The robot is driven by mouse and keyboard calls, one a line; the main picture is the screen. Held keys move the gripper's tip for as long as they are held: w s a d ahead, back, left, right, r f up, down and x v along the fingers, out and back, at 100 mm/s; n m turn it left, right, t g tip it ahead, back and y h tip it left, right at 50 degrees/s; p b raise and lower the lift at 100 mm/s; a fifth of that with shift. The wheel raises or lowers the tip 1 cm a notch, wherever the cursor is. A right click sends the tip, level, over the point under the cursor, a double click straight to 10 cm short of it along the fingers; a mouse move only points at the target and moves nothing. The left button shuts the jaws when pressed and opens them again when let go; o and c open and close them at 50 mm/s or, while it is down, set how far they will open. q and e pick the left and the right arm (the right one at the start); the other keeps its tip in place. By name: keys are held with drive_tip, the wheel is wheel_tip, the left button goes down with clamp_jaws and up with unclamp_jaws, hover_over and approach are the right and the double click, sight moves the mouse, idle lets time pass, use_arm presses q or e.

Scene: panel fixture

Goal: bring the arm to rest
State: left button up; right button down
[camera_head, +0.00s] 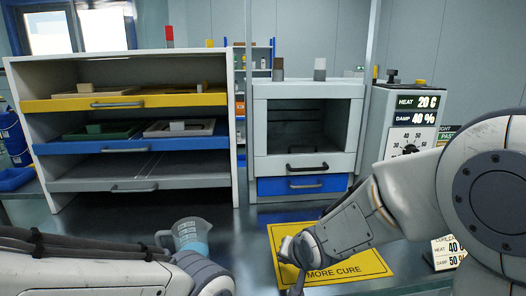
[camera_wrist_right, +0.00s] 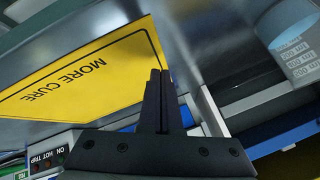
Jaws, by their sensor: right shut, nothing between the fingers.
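My right arm reaches in from the right in the head view. Its gripper (camera_head: 296,284) points down at the left part of the yellow MORE CURE mat (camera_head: 345,262), partly cut off by the lower frame edge. In the right wrist view the two black fingers of the gripper (camera_wrist_right: 160,75) are together with nothing between them. They appear beside an edge of the yellow mat (camera_wrist_right: 75,85); I cannot tell whether they touch. My left arm crosses the lower left of the head view, and its gripper is out of frame.
A measuring jug (camera_head: 190,236) with blue liquid stands close behind my left arm; it also shows in the wrist view (camera_wrist_right: 290,35). A drawer rack (camera_head: 236,130) stands at the left. A grey cabinet (camera_head: 308,90) with an open chamber and a dial unit (camera_head: 415,115) stand behind the mat.

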drive_tip(key=s+n+g+h, duration=0.2)
drive_tip(key=s+n+g, duration=0.75)
drive_tip(key=s, duration=1.85)
wheel_tip(320, 180, up, 16)
drive_tip(key=n+t+p, duration=0.1)
drive_tip(key=p, duration=1.4)
drive_tip(key=shift+w+a+t+p, duration=0.3)
drive_tip(key=shift+w+a+t, duration=0.05)
drive_tip(key=shift+w+a, duration=0.1)
drive_tip(key=shift+s, duration=0.1)
